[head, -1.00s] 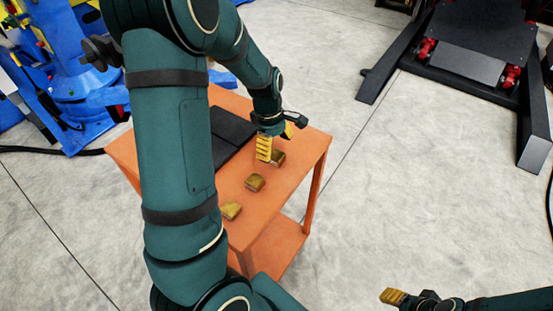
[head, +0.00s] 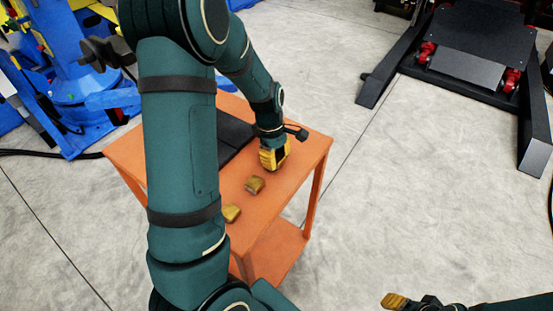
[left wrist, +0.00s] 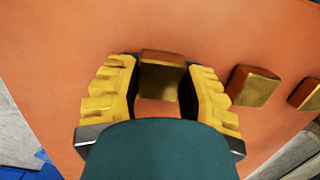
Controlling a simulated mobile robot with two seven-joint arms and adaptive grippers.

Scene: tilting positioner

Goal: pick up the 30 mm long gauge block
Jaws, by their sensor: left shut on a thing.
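My left gripper (head: 273,158) is low over the orange table's right part, its yellow fingers pointing down. In the left wrist view a brass-coloured gauge block (left wrist: 162,73) sits between its two fingers, which are shut on it. In the head view the gripper hides that block. Two more brass blocks lie in a row on the table: a middle one (head: 255,184) and a nearer one (head: 231,213). I cannot read lengths on any block. My right gripper (head: 394,300) is at the bottom right, away from the table; its opening cannot be judged.
The orange table (head: 285,200) has a black flat plate (head: 232,135) behind the row of blocks, partly hidden by my left arm. Blue machinery (head: 75,85) stands at the left. A dark machine base (head: 468,65) stands at the back right. The floor between is clear.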

